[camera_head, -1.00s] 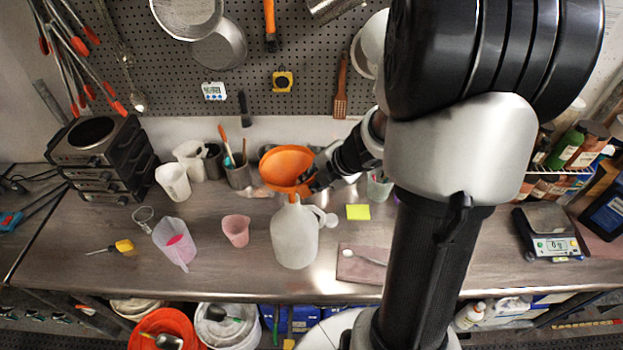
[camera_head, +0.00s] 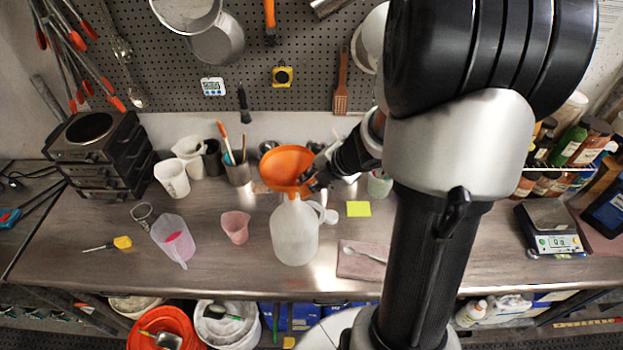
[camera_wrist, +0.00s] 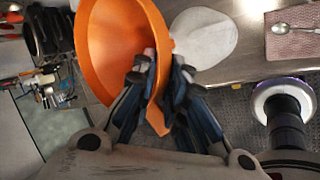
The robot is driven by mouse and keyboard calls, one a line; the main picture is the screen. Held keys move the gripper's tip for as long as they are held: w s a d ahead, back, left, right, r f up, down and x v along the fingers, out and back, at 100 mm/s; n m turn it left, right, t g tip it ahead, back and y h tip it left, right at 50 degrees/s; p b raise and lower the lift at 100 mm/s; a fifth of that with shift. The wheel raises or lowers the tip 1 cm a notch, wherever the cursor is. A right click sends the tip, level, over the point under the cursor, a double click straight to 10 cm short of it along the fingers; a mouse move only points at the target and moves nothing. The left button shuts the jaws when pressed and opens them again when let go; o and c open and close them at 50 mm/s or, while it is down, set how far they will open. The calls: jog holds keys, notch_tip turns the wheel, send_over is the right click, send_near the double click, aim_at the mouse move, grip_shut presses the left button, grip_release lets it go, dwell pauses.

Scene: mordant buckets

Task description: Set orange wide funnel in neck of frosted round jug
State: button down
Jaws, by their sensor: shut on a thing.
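The orange wide funnel (camera_head: 285,166) is held by my gripper (camera_head: 306,182) above the frosted round jug (camera_head: 294,236). In the head view the funnel's lower end meets the jug's mouth in the picture; I cannot tell whether the spout is inside the neck. The jug stands upright on the bench, its handle to the right. In the wrist view my gripper (camera_wrist: 163,80) is shut on the wall of the funnel (camera_wrist: 110,50). The pale jug (camera_wrist: 204,36) shows beyond it, and its neck is hidden there.
Cups and a tool holder (camera_head: 238,172) stand behind. Bare bench lies in front of the beaker.

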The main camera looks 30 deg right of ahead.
jog(key=shift+f, duration=0.15)
jog(key=shift+f+b, duration=0.75)
jog(key=shift+f, duration=0.05)
dwell(0.4)
jog(key=shift+f, duration=0.35)
jog(key=c, duration=1.5)
grip_release()
jog(key=shift+c, duration=0.2)
